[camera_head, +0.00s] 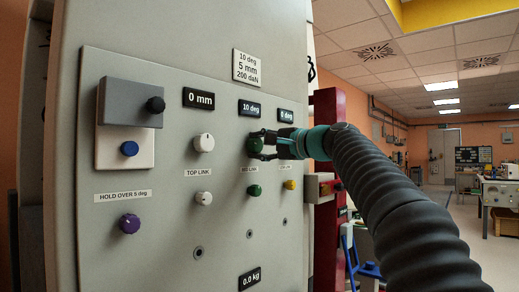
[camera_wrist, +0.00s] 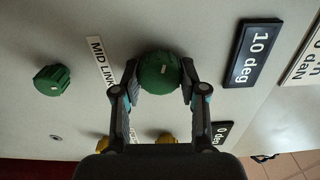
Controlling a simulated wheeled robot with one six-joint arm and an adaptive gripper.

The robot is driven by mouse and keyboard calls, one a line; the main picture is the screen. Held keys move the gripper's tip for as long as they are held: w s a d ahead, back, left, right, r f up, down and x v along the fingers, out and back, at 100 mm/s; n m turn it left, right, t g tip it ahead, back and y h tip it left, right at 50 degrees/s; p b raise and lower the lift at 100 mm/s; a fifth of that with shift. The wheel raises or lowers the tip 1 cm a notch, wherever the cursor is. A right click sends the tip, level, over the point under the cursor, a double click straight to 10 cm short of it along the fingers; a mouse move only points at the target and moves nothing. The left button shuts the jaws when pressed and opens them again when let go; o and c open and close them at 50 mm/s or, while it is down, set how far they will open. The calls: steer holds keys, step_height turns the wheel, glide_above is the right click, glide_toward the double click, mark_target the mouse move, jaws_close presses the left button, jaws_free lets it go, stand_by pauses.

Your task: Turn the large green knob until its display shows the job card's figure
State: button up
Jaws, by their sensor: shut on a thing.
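The large green knob (camera_head: 253,146) sits on the grey panel under a display (camera_head: 250,108) reading 10 deg. It also shows in the wrist view (camera_wrist: 158,72), with a pale mark on its face. The display reads 10 deg there too (camera_wrist: 253,53). The job card (camera_head: 247,67) above lists 10 deg, 5 mm and 200 daN. My gripper (camera_head: 264,146) is shut on the large green knob, one finger on each side; both fingers show in the wrist view (camera_wrist: 160,80). A MID LINK label (camera_head: 250,169) lies between this knob and a smaller green knob (camera_head: 254,190).
White knobs (camera_head: 204,142) stand left under a 0 mm display (camera_head: 198,98). A yellow knob (camera_head: 290,185) is close to my gripper at lower right. A purple knob (camera_head: 129,223) and a grey block (camera_head: 131,102) are further left. A red post (camera_head: 326,110) stands beyond the panel's right edge.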

steer(key=shift+f+n, duration=0.1)
steer(key=shift+n, duration=0.5)
steer(key=o, duration=1.1)
steer(key=shift+a, duration=0.1)
steer(key=shift+o, duration=0.2)
steer(key=shift+s, duration=0.1)
steer(key=shift+s+d, duration=0.1)
steer(key=shift+d, duration=0.2)
steer(key=v, duration=1.1)
steer(key=shift+s+d, duration=0.15)
steer(key=shift+s, duration=0.05)
